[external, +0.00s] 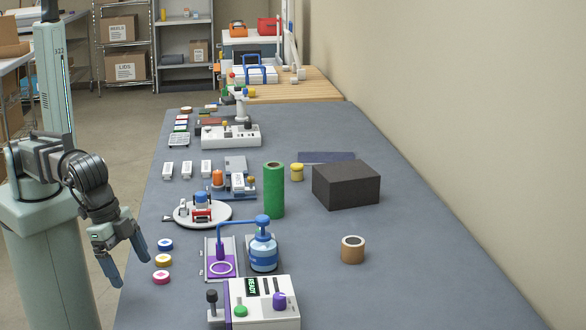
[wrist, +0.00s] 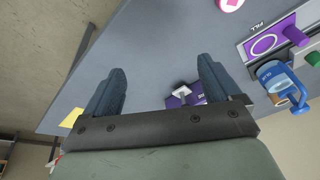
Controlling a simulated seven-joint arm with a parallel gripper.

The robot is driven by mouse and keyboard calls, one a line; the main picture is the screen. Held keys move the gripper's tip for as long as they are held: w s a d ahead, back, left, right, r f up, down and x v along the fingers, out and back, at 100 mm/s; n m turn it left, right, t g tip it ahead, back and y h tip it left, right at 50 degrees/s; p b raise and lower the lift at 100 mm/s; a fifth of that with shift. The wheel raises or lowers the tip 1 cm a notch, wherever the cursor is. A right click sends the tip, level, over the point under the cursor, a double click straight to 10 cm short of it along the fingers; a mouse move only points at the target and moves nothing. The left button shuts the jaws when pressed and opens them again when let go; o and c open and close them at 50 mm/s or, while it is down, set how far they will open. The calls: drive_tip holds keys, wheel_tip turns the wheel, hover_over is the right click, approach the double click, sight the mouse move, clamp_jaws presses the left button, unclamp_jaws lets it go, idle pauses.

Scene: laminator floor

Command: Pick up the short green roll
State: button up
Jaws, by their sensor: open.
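A green roll (external: 273,191) stands upright on the grey-blue table (external: 400,290) in the external view. It looks tall, with a brown core at its top, and I see no second, shorter green roll. The wrist view does not show it. My gripper (external: 130,268) hangs at the table's left edge, well to the left of the green roll and nearer the camera. Its blue-grey fingers are apart and empty, also in the wrist view (wrist: 160,70).
A dark box (external: 346,184) and a yellow jar (external: 297,172) stand right of the roll. A short brown roll (external: 352,249) is nearer. A blue bottle (external: 263,252) and a white machine (external: 262,302) stand in front. A round white plate (external: 222,214) lies left.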

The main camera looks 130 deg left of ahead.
drive_tip(key=w+a+r+n, duration=0.15)
drive_tip(key=a+r, duration=0.25)
drive_tip(key=a, duration=0.7)
drive_tip(key=n+y, duration=0.2)
drive_tip(key=n, duration=0.4)
approach(274, 176)
drive_tip(key=s+a+r, duration=0.1)
drive_tip(key=s+r, duration=0.1)
drive_tip(key=s, duration=0.1)
drive_tip(key=shift+x, duration=6.85)
drive_tip(key=shift+c, duration=0.5)
drive_tip(key=shift+w+r, duration=0.1)
drive_tip(key=c, duration=1.2)
